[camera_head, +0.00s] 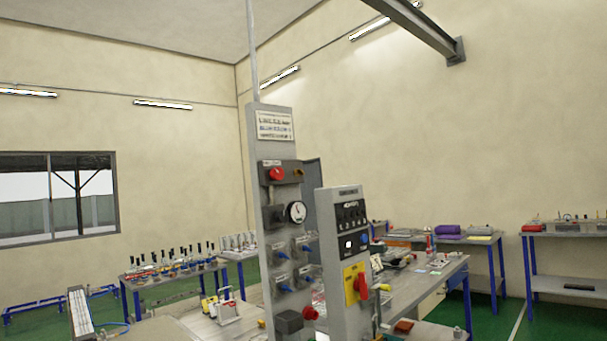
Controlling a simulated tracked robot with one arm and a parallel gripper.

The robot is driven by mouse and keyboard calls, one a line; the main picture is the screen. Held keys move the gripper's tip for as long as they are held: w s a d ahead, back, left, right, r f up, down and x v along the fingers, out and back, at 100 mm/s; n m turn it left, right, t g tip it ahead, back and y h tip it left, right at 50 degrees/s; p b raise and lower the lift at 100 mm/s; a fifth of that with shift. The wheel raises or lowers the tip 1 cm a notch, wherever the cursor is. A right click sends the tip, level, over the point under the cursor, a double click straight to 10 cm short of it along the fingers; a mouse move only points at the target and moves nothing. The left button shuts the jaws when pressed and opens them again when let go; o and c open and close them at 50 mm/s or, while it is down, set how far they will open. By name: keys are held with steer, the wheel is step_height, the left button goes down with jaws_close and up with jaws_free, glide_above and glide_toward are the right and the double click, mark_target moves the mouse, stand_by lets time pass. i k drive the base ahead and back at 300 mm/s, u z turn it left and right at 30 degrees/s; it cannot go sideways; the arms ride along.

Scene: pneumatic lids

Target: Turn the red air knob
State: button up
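A tall grey panel (270,210) stands near the middle, with a white label plate on top. A round red knob (277,174) sits on its dark box near the top, just above a pressure gauge (297,212). A second red knob (310,313) sticks out low on the same panel, beside a dark block. A red rotary handle (361,287) on a yellow plate is on the shorter grey control box to the right. I cannot tell which of these is the air knob. My gripper is not in view.
Several blue-handled valves (283,255) sit on the panel's middle. The control box (345,215) stands close to its right. A long workbench (440,277) is behind it, and tables with equipment line the walls. Green floor (560,318) is clear at the lower right.

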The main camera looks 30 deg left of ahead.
mark_target(276, 173)
steer(key=u, duration=0.25)
steer(key=i, duration=2)
steer(key=u, duration=0.35)
